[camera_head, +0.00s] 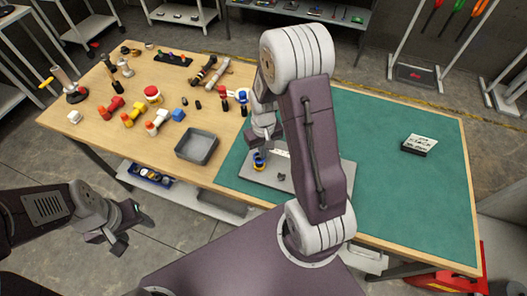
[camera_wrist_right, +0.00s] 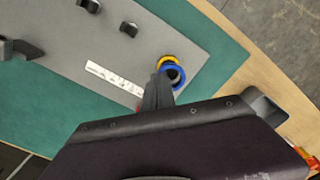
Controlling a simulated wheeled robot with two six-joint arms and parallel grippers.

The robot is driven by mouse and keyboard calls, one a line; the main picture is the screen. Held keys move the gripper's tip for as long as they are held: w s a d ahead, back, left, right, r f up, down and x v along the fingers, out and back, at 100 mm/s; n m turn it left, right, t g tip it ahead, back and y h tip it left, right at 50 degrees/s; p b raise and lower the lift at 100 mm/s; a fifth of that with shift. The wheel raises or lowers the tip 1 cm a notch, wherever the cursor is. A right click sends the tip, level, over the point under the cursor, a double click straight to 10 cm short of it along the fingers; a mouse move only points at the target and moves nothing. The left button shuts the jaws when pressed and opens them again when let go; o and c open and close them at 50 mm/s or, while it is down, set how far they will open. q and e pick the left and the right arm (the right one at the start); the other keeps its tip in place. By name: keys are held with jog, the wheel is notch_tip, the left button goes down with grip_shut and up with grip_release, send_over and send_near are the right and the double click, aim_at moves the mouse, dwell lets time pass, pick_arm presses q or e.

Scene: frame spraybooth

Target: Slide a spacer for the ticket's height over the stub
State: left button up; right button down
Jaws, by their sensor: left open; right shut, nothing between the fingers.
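A yellow ring (camera_head: 259,167) and a blue ring (camera_head: 258,156) sit together near the left edge of the grey plate (camera_head: 262,178). In the right wrist view the blue ring (camera_wrist_right: 179,77) overlaps the yellow ring (camera_wrist_right: 167,60), with a dark centre. I cannot tell whether that centre is the stub. My right gripper (camera_head: 262,137) is shut and empty, just above the rings; its fingers (camera_wrist_right: 157,92) show beside them in the wrist view. A dark block with a white printed face (camera_head: 420,142), possibly the ticket, lies on the green mat. My left gripper (camera_head: 128,226) is open and empty, off the table's front edge.
A grey tray (camera_head: 197,147) stands left of the mat (camera_head: 385,195). Several red, yellow, white and blue parts crowd the wooden table's left side. A white marked strip (camera_wrist_right: 114,84) and small dark blocks (camera_wrist_right: 128,28) are on the plate. The mat's right side is mostly clear.

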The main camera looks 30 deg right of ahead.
jog(key=shift+f+b, duration=0.3)
jog(key=shift+f, duration=0.15)
jog(key=c, duration=1.6)
grip_release()
jog(key=shift+c, duration=0.2)
notch_tip(320, 180, up, 9)
jog(key=shift+r, duration=0.1)
jog(key=s+a+f+t, duration=0.1)
jog(key=s+a, duration=0.5)
jog(key=s, duration=0.2)
jog(key=shift+a+f+n, duration=0.15)
jog(key=shift+a+n, duration=0.15)
jog(key=shift+n, duration=0.1)
